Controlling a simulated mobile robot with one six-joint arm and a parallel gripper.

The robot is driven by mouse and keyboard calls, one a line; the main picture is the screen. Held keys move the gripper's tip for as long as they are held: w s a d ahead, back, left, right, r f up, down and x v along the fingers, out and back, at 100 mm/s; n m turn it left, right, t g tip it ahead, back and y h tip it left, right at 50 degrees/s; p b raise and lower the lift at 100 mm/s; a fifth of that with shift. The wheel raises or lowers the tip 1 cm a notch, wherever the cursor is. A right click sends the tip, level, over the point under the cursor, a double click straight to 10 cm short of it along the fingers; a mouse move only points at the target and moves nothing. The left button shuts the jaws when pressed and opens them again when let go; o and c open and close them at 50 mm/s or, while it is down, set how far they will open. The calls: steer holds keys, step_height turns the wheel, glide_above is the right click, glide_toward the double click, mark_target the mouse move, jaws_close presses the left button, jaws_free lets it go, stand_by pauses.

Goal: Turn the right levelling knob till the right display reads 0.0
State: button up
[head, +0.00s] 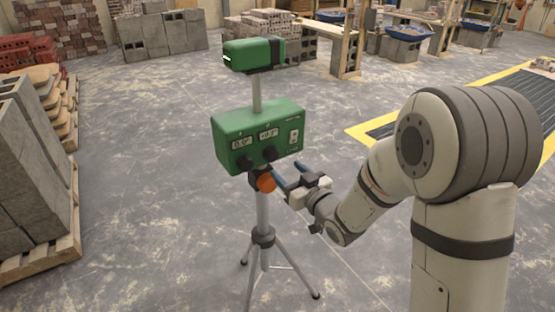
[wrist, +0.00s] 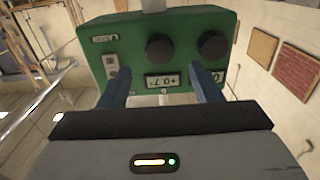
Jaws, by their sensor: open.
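A green control box (head: 257,135) stands on a tripod; it also shows upside down in the wrist view (wrist: 135,35). Its right display (head: 268,133) reads about +0.7 and shows in the wrist view (wrist: 161,82). The left display (head: 241,143) appears to read 0.0. The dark right levelling knob (head: 270,153) is below the right display; in the wrist view (wrist: 159,47) it is ahead, between the lines of my fingers. The left knob (head: 243,162) is beside it. My gripper (head: 290,170) is open and empty, with blue fingers (wrist: 160,72) apart, short of the knob.
An orange knob (head: 266,182) sits on the tripod column (head: 262,212) just under the box. A green instrument head (head: 253,53) tops the mast. Stacked blocks (head: 28,165) stand at left. The floor around the tripod is clear.

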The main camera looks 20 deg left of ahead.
mark_target(274, 158)
steer(key=p+x, duration=0.1)
steer(key=x, duration=0.5)
steer(key=shift+w+a, duration=0.25)
steer(key=shift+a, duration=0.05)
steer(key=shift+c, duration=0.6)
steer(key=c, duration=0.9)
steer(key=shift+o, duration=0.2)
steer(key=shift+d, duration=0.1)
steer(key=shift+f+b, duration=0.1)
steer(key=shift+b, duration=0.35)
